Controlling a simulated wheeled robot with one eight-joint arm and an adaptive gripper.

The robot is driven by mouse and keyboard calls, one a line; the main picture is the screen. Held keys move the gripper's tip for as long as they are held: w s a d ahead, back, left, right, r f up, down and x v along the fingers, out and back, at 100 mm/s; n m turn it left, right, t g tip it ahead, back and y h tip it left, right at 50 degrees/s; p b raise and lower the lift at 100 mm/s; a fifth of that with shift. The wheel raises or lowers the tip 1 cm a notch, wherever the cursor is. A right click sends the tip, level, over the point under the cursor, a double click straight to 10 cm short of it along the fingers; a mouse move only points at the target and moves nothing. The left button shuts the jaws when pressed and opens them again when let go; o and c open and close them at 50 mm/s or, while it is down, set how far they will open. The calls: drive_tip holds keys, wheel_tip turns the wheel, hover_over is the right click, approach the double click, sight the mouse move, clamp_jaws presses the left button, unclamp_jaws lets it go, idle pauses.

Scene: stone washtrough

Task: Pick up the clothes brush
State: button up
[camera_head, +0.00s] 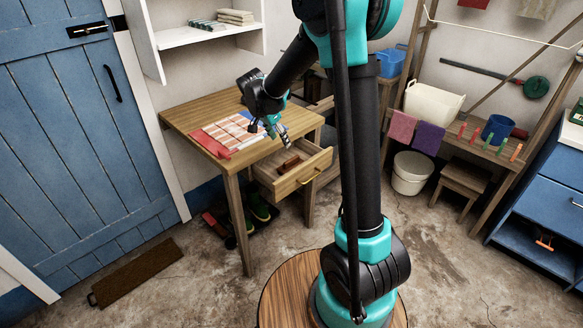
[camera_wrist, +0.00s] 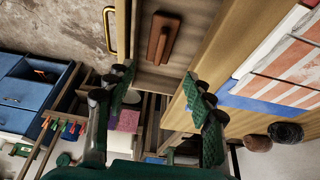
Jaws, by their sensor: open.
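The clothes brush, a brown wooden block with a narrower raised part, lies in the open drawer of the wooden table; it shows in the head view (camera_head: 289,165) and near the top of the wrist view (camera_wrist: 163,38). The drawer (camera_head: 318,163) is pulled out and has a brass handle (camera_head: 309,176). My gripper (camera_head: 275,129) is open and empty, above the table's front edge near the drawer. In the wrist view my gripper (camera_wrist: 157,80) has its two fingers spread, with the brush beyond the fingertips and apart from them.
Striped red and white cloths (camera_head: 225,133) and a blue piece (camera_head: 240,124) lie on the tabletop (camera_head: 185,118) beside the drawer. A wall shelf (camera_head: 205,34) is above the table. A white bucket (camera_head: 411,173) and small bench stand right. Green boots (camera_head: 257,205) are under the table.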

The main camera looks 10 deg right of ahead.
sight(290, 160)
drive_tip(key=x, duration=1.7)
drive_tip(key=shift+a+f, duration=0.1)
drive_tip(key=shift+c, duration=0.3)
drive_tip(key=c, duration=0.8)
wheel_tip(290, 160, up, 20)
drive_tip(key=shift+r, duration=0.1)
